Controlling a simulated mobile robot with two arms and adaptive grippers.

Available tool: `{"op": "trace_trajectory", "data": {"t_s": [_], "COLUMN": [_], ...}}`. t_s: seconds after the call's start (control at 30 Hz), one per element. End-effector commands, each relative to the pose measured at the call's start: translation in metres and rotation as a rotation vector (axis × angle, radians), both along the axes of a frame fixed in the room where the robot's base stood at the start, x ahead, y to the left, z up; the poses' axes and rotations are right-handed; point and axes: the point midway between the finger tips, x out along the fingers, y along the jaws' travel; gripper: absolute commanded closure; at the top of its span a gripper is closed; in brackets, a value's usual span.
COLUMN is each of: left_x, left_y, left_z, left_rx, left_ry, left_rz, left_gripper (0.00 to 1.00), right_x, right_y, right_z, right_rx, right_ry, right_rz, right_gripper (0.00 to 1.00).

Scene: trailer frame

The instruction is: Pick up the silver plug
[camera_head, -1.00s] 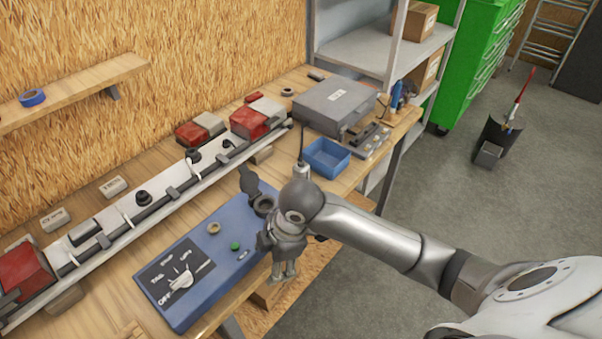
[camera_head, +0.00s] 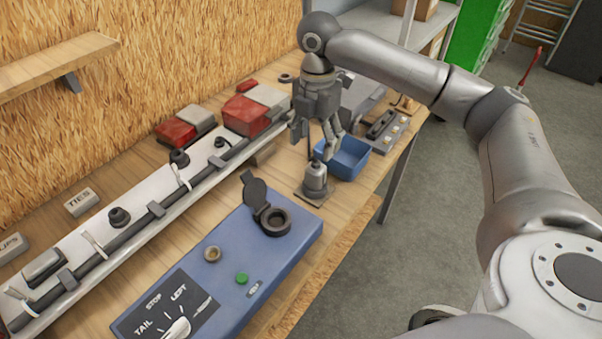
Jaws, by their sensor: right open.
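The silver plug (camera_head: 315,180) stands upright on a small dark base plate (camera_head: 307,198) on the wooden bench, between the blue panel and the blue bin. A thin dark cable rises from its top. My right gripper (camera_head: 317,146) points down above the plug, open, with its fingers apart and nothing held. The fingertips are near the plug's top and the cable; I cannot tell whether they touch it. My left gripper is not in view.
The blue control panel (camera_head: 220,255) has a round socket with its lid raised (camera_head: 272,217). The blue bin (camera_head: 345,160) is just right of the plug. A grey rail with red lamps (camera_head: 245,114) runs along the back. A grey case is partly hidden behind my arm.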

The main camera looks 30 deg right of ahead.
Motion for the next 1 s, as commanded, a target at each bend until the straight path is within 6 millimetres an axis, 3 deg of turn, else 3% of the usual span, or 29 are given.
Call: {"op": "trace_trajectory", "data": {"t_s": [0.1,0.17,0.4,0.53,0.67,0.83,1.0], "left_x": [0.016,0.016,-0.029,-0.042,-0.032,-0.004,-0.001], "left_y": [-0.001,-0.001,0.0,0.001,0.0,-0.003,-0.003], "left_z": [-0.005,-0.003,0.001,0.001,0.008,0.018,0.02], "left_rx": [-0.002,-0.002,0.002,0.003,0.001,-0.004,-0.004], "left_ry": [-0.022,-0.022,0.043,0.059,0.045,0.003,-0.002], "left_rz": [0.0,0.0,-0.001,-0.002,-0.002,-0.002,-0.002], "left_gripper": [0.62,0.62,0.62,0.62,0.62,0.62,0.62], "right_x": [0.0,-0.001,-0.001,0.0,0.002,0.006,0.006], "right_y": [-0.004,-0.004,-0.004,-0.003,-0.004,-0.005,-0.005], "right_z": [-0.006,-0.012,-0.047,-0.057,-0.068,-0.095,-0.109], "right_rx": [0.001,0.0,0.0,0.001,0.001,0.001,0.001], "right_ry": [0.001,0.004,0.003,0.002,0.004,0.004,0.0], "right_rz": [-0.001,-0.001,-0.001,0.0,-0.001,0.0,0.0], "right_gripper": [0.35,0.35,0.35,0.35,0.35,0.35,0.35]}}
